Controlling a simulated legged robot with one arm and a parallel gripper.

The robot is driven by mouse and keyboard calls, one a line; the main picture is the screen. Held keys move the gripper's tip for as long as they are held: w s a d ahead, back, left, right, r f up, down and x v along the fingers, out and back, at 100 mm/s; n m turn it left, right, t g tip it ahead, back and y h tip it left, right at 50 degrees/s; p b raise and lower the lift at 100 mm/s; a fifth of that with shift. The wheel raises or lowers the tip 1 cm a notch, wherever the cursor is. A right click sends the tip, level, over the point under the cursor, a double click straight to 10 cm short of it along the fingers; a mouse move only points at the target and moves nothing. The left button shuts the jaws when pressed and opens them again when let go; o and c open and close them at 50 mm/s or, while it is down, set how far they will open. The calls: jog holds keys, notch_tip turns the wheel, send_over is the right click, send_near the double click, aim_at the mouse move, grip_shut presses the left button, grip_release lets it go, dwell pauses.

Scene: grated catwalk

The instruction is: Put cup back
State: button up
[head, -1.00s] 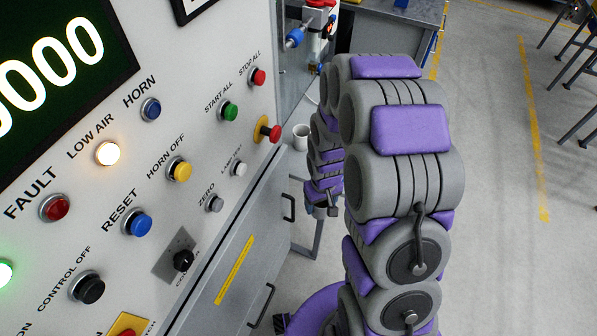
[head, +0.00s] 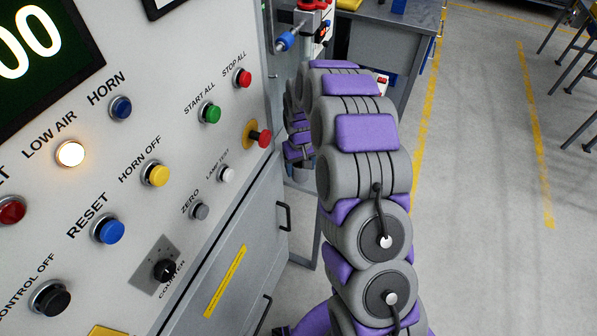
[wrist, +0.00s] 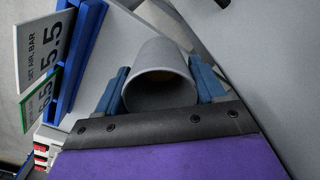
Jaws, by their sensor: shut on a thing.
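In the wrist view, my gripper (wrist: 160,76) has its two blue fingers on either side of a pale grey-white cup (wrist: 158,57). The gripper is shut on the cup, whose round open rim faces the camera. A plain grey surface lies beyond the cup; I cannot tell whether the cup touches it. In the head view, my own arm stands in front, and neither the cup nor the gripper fingers can be made out.
A control panel (head: 130,196) with several buttons fills the left of the head view. A grey workbench (head: 395,45) stands behind my arm. A blue-framed number sign (wrist: 45,45) is left of the gripper in the wrist view.

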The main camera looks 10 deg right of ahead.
jog(key=shift+w+f, duration=0.1)
jog(key=shift+w, duration=0.35)
jog(key=shift+a, duration=0.25)
jog(key=f, duration=0.1)
jog(key=f+b, duration=0.1)
jog(key=f, duration=0.1)
jog(key=shift+a+f, duration=0.1)
jog(key=shift+a, duration=0.3)
jog(key=shift+d, duration=0.5)
jog(key=o, duration=0.7)
jog(key=shift+f, duration=0.1)
jog(key=shift+o, duration=0.7)
jog(key=shift+a, duration=0.3)
